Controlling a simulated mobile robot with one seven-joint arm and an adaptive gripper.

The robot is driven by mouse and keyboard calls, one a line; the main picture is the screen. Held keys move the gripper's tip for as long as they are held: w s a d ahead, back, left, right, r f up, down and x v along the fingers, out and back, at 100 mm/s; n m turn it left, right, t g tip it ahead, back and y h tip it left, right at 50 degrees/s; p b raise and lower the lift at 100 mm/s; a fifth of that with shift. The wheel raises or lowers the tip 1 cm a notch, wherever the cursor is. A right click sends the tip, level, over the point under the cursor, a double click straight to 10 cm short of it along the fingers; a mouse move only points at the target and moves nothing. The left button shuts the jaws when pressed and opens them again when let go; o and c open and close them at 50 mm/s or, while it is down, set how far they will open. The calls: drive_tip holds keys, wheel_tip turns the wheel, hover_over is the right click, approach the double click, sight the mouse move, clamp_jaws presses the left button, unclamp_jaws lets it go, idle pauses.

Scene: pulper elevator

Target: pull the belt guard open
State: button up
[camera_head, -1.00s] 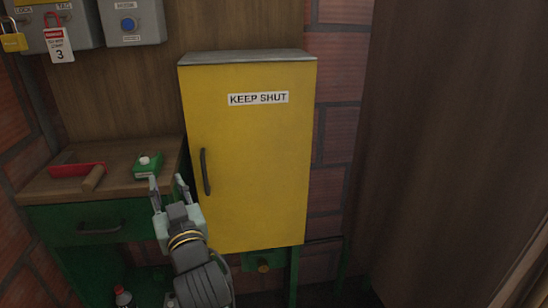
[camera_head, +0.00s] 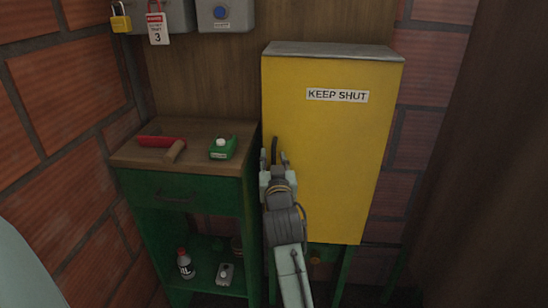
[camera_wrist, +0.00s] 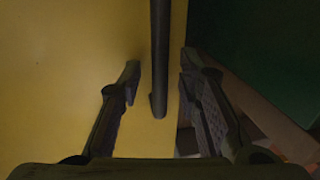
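The belt guard (camera_head: 330,150) is a tall yellow box door with a "KEEP SHUT" label, and it looks closed. Its dark vertical handle (camera_head: 274,150) is at the left edge of the door, partly hidden by my gripper (camera_head: 273,160) in the head view. In the wrist view the handle (camera_wrist: 159,60) comes down from the top between the two fingers of my gripper (camera_wrist: 157,85). The fingers are apart, with a gap on each side of the handle, and they do not appear to touch it.
A green bench (camera_head: 182,190) with a wooden top stands left of the guard. A red-handled brush (camera_head: 162,142) and a green container (camera_head: 222,147) lie on it. A bottle (camera_head: 185,264) stands on its lower shelf. A dark brown panel (camera_head: 480,190) is at the right.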

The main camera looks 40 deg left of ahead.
drive_tip(key=shift+w+a, duration=0.1)
drive_tip(key=shift+w, duration=0.05)
clamp_jaws()
idle(0.4)
idle(0.5)
